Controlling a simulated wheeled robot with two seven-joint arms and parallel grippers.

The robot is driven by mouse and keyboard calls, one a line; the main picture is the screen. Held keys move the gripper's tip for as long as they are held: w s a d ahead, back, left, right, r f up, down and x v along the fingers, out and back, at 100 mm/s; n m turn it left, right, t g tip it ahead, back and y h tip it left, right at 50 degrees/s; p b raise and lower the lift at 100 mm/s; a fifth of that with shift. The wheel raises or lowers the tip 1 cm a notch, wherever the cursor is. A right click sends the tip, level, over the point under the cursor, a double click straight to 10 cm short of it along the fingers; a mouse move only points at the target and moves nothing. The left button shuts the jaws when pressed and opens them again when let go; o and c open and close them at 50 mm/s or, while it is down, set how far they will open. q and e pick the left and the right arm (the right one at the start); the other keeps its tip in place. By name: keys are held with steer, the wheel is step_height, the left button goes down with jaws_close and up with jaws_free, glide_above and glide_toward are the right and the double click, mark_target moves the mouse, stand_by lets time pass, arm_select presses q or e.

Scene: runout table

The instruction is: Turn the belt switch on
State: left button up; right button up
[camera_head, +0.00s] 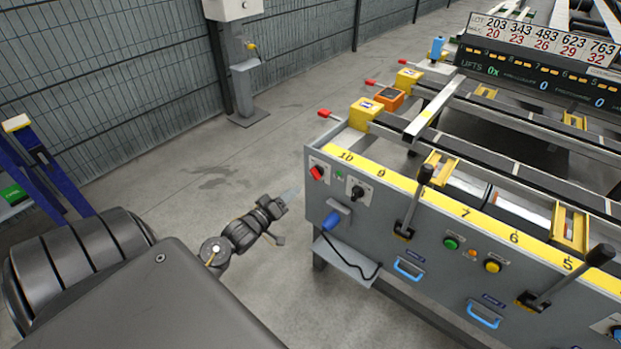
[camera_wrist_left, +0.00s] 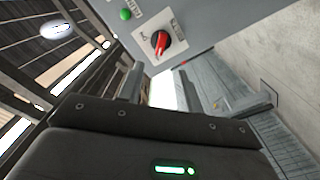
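A red rotary switch (camera_head: 317,173) sits on a pale plate at the left end of the grey front panel. In the left wrist view a red-handled switch (camera_wrist_left: 161,43) on a black round base shows near the top, its label too small to read. A green lamp (camera_head: 339,176) is beside it and also shows in the left wrist view (camera_wrist_left: 125,15). A black knob (camera_head: 357,191) is further right. My left gripper (camera_head: 283,217) is left of the panel and apart from it, its fingers spread and empty. My right gripper is not in view.
The runout table's grey panel (camera_head: 400,210) carries black levers (camera_head: 411,205), blue handles (camera_head: 408,269) and coloured buttons. A blue-ended device (camera_head: 332,221) and a small shelf (camera_head: 345,258) project below the switches. Open floor (camera_head: 200,175) lies left of the table, with a mesh fence (camera_head: 110,80) behind.

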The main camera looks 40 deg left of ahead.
mark_target(312, 175)
arm_select(q)
steer(key=w, duration=1)
steer(key=shift+w+a+f, duration=0.1)
steer(key=shift+w+a, duration=0.05)
steer(key=shift+w, duration=0.1)
jaws_close()
